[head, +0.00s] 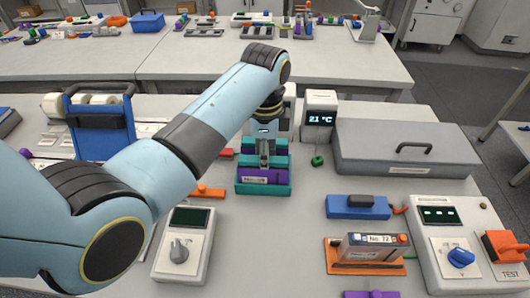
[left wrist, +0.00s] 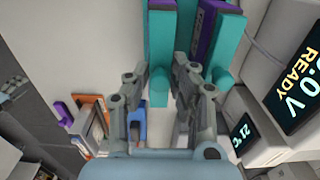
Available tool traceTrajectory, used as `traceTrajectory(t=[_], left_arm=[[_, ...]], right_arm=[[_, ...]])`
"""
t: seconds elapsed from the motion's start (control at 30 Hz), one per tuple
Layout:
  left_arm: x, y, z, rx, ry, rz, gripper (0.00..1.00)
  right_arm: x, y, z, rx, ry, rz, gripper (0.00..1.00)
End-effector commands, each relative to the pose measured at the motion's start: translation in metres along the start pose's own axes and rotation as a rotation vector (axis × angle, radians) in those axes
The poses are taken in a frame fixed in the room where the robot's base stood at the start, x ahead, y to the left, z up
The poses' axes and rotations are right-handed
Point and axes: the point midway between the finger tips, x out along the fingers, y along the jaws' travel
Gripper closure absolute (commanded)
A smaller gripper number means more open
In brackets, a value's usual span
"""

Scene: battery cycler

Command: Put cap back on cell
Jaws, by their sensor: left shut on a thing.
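The silver cell (head: 372,246), labelled with a number, lies in an orange stand (head: 338,268) at the front right. A purple piece (head: 370,294), perhaps the cap, shows at the bottom edge in front of the stand. It also seems to show in the left wrist view (left wrist: 63,113), beside the orange stand (left wrist: 88,99). My left gripper (head: 264,156) points down at the teal rack (head: 262,188), which holds purple-topped items. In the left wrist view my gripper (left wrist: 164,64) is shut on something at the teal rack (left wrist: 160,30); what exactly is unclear. My right gripper is out of view.
A blue block (head: 345,208) lies behind the cell stand. A tester (head: 440,225) stands at right, a dial box (head: 185,245) at front left. A grey lidded case (head: 385,150) and temperature display (head: 319,116) stand behind. Table between dial box and orange stand is clear.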

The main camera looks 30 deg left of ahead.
Motion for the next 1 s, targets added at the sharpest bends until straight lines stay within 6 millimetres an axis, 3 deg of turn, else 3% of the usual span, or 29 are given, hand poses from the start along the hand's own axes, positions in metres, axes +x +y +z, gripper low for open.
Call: traceTrajectory(t=[0.17, 0.2, 0.37, 0.57, 0.73, 1.0], left_arm=[[-0.0001, 0.0000, 0.0001, 0.000, 0.000, 0.000, 0.96], [-0.0001, 0.0000, 0.0001, 0.000, 0.000, 0.000, 0.73], [-0.0001, 0.0000, 0.0001, 0.000, 0.000, 0.000, 0.52], [-0.0001, 0.0000, 0.0001, 0.000, 0.000, 0.000, 0.51], [0.0000, 0.0001, 0.0001, 0.000, 0.000, 0.000, 0.29], [-0.0005, -0.0001, 0.0000, 0.000, 0.000, 0.000, 0.28]], right_arm=[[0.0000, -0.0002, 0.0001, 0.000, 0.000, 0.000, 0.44], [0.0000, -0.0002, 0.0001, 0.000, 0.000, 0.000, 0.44], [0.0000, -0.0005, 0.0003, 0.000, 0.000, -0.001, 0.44], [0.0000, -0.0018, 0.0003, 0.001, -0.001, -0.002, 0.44], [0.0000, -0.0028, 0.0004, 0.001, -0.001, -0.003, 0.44], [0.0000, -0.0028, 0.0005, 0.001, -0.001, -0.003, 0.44]])
